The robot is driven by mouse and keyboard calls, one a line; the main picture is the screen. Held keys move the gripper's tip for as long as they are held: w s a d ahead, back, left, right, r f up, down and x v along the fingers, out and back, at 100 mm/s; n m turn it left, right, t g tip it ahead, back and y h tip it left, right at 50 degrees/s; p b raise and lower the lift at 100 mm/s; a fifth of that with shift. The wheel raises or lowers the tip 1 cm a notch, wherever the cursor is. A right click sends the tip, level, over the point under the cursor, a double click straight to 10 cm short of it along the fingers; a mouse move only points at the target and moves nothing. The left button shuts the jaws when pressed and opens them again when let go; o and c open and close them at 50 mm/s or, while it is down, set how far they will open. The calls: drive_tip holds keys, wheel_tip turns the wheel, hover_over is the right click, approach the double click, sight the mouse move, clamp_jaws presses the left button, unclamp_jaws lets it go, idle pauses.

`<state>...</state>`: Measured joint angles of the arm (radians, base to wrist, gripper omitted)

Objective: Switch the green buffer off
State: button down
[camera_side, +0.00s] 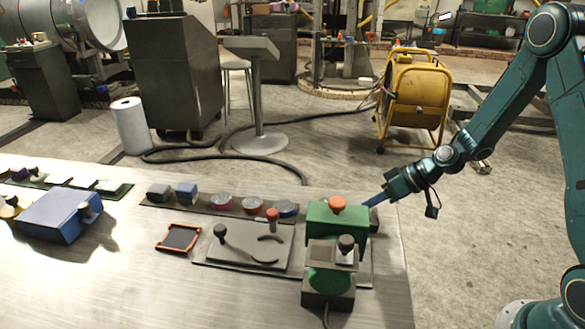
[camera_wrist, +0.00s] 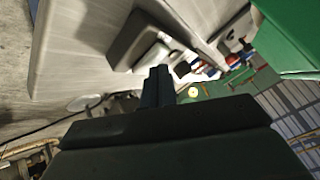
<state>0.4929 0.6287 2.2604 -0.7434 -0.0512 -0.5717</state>
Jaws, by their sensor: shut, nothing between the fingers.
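A green box (camera_side: 328,219) with an orange-red knob (camera_side: 337,203) on top stands near the right end of the bench. In front of it is a smaller grey-and-green unit (camera_side: 328,283) with a black knob (camera_side: 346,243). I cannot tell which of the two is the buffer. My gripper (camera_side: 371,203) is shut and empty, just right of the green box; contact cannot be told. In the wrist view, its shut fingers (camera_wrist: 158,84) point at a dark grey housing with a pale rocker-like piece (camera_wrist: 152,56). A green surface (camera_wrist: 292,35) fills the upper right there.
On the bench (camera_side: 150,285), a grey plate (camera_side: 245,245) with levers lies left of the green box. Behind it is a strip of coloured knobs (camera_side: 252,205). A blue box (camera_side: 60,215) stands far left. A yellow fan (camera_side: 413,95) stands on the floor behind.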

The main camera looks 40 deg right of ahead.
sight(371, 214)
idle(0.4)
drive_tip(key=shift+s+a+r, duration=0.1)
drive_tip(key=shift+r, duration=0.4)
drive_tip(key=shift+r, duration=0.1)
drive_tip(key=shift+s+a+r, duration=0.15)
drive_tip(key=shift+r, duration=1)
drive_tip(key=shift+s+a+r, duration=0.1)
drive_tip(key=shift+r, duration=1.15)
